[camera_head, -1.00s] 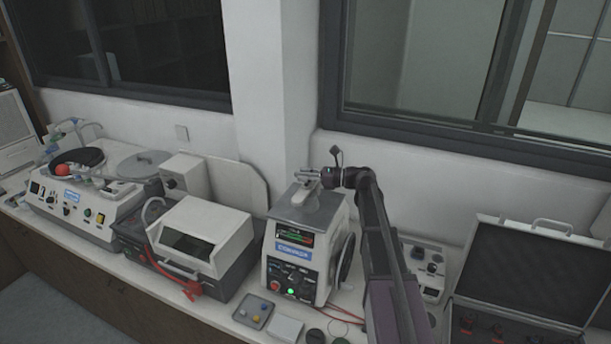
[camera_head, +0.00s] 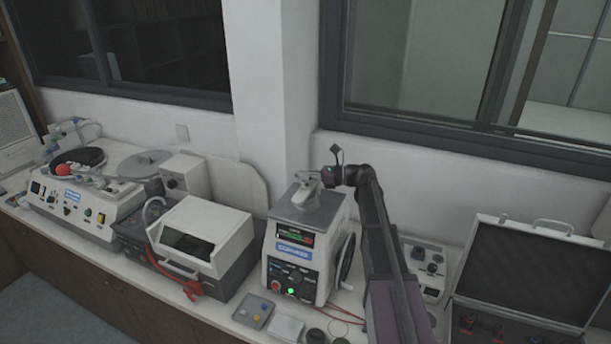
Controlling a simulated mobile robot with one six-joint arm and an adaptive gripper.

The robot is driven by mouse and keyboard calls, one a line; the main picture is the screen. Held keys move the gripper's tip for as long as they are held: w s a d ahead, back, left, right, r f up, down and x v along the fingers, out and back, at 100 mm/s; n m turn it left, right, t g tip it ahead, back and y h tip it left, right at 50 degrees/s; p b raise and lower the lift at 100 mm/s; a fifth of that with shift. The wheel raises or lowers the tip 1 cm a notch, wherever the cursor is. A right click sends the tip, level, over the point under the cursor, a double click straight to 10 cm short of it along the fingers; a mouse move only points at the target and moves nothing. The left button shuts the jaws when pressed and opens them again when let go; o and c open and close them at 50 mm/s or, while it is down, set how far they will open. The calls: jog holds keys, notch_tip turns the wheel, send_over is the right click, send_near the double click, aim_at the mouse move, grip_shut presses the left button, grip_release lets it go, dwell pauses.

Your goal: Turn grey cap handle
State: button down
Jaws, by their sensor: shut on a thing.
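The mounting press (camera_head: 296,262) is a white box with a blue label, a small display and a green light on its front. On its grey top sits the grey cap handle (camera_head: 304,196). My gripper (camera_head: 316,177) is at the handle's upper end, coming from the right, and is shut on it. The fingers are small in the picture, so the exact contact is hard to make out.
A black handwheel (camera_head: 346,261) is on the press's right side. A white cutting machine (camera_head: 202,237) stands to the left, a grinder (camera_head: 80,205) farther left. An open black case (camera_head: 525,282) lies at right. A small tray (camera_head: 253,311) is in front.

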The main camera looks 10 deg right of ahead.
jog(key=n+g, duration=0.3)
jog(key=g, duration=0.2)
jog(key=shift+w, duration=0.1)
jog(key=shift+s+n+g, duration=0.2)
jog(key=shift+n+g, duration=0.8)
jog(key=shift+g, duration=0.4)
jog(key=c, duration=0.7)
grip_release()
jog(key=shift+s+m+t, duration=0.1)
jog(key=shift+m+t, duration=0.2)
jog(key=shift+t, duration=0.2)
